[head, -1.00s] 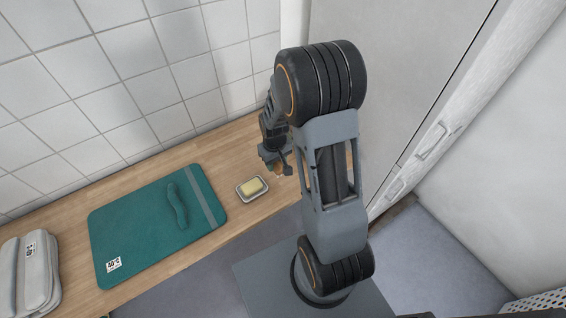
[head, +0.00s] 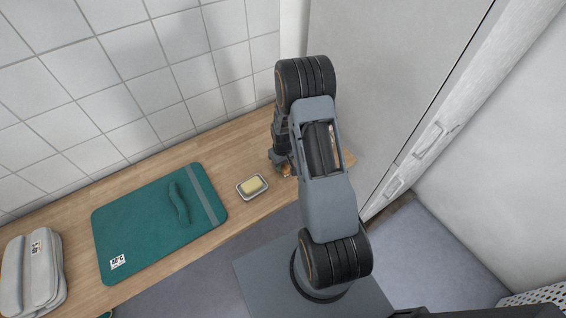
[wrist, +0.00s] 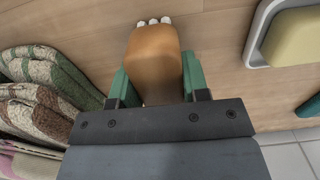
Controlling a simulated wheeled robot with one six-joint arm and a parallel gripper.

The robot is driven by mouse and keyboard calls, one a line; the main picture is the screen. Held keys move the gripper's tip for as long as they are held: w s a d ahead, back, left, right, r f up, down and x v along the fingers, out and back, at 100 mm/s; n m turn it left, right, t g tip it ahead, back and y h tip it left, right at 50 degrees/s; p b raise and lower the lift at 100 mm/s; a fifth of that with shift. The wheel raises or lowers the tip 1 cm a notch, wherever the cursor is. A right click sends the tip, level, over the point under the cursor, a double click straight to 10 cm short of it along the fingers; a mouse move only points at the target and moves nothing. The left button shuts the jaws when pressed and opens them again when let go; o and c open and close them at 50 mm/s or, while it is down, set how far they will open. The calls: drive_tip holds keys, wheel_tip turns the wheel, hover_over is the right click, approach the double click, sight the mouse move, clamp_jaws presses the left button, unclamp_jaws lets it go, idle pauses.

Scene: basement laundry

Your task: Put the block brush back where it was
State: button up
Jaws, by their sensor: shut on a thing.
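The block brush (wrist: 154,55) has a brown wooden body and white bristle tufts at its far end in the wrist view. My gripper (wrist: 156,82) is shut on it, with a green fingertip on each side. The brush is over the wooden counter (wrist: 215,40); I cannot tell whether it touches it. In the head view my gripper (head: 283,169) is near the right end of the counter, right of the soap dish, and my arm hides most of the brush.
A yellow soap bar (head: 251,186) sits in a pale dish, close on the right in the wrist view. Folded patterned textiles (wrist: 40,95) lie left there. A green mat (head: 130,225) with a wavy teal item (head: 178,203) and a grey folded bundle (head: 32,272) lie further left on the counter.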

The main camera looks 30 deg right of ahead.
drive_tip(key=shift+f, duration=0.1)
drive_tip(key=shift+f, duration=0.15)
drive_tip(key=o, duration=1.1)
drive_tip(key=shift+c, duration=0.2)
wheel_tip(320, 180, up, 12)
drive_tip(key=shift+f+b, duration=0.2)
drive_tip(key=shift+b, duration=0.5)
drive_tip(key=s+a+r+t, duration=0.1)
drive_tip(key=s+a+r, duration=0.2)
drive_tip(key=s+r, duration=0.2)
drive_tip(key=s+a+r+t, duration=0.1)
drive_tip(key=s+a+r, duration=0.2)
drive_tip(key=s+r, duration=0.2)
drive_tip(key=s+a+r+m+t, duration=0.1)
drive_tip(key=s+r, duration=0.4)
drive_tip(key=r, duration=0.5)
drive_tip(key=shift+s+a+t, duration=0.3)
drive_tip(key=shift+a+t, duration=0.3)
drive_tip(key=shift+a, duration=0.65)
